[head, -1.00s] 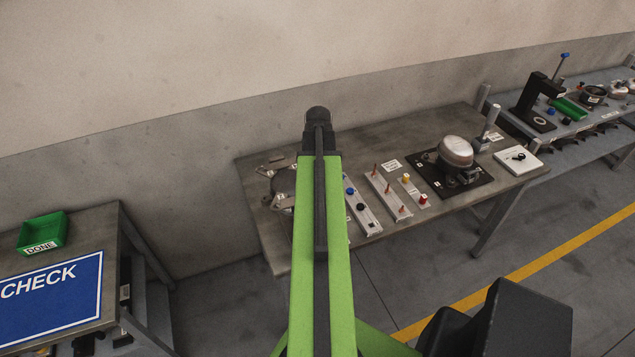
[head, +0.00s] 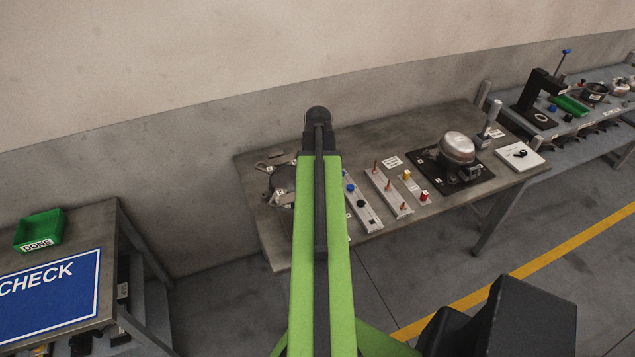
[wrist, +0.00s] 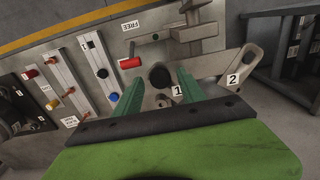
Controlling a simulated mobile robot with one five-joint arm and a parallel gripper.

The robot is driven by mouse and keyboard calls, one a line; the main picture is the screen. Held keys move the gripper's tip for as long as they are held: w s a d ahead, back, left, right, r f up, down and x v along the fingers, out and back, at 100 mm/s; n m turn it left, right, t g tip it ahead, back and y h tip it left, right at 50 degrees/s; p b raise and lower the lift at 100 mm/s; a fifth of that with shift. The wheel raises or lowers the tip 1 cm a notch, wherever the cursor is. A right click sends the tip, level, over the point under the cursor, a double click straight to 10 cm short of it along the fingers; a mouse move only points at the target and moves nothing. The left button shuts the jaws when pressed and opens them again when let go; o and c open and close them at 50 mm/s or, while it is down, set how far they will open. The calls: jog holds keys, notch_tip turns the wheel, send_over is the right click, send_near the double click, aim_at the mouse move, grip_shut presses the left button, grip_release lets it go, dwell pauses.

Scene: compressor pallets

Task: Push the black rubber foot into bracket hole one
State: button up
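In the wrist view, a black rubber foot (wrist: 160,77) is at the bracket by label 1, between my fingertips. I cannot tell how deep it sits in the hole. The metal bracket (wrist: 209,66) reaches right toward label 2. My gripper (wrist: 159,73) has two green fingers spread to either side of the foot, with a gap at each side, so it looks open. Another black foot (wrist: 102,73) and a blue foot (wrist: 113,97) stand on a pale strip (wrist: 95,60). In the head view, my arm hides the gripper and part of the bracket.
A red-handled clamp (wrist: 130,63) lies near the FREE label, close to my left finger. Pale strips with pins (head: 387,190) and a compressor on a black plate (head: 457,150) stand to the right on the bench (head: 265,230). A green DONE box (head: 38,230) is far left.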

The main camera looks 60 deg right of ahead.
dwell(0.3)
notch_tip(320, 180, up, 12)
jog(key=p, duration=1.2)
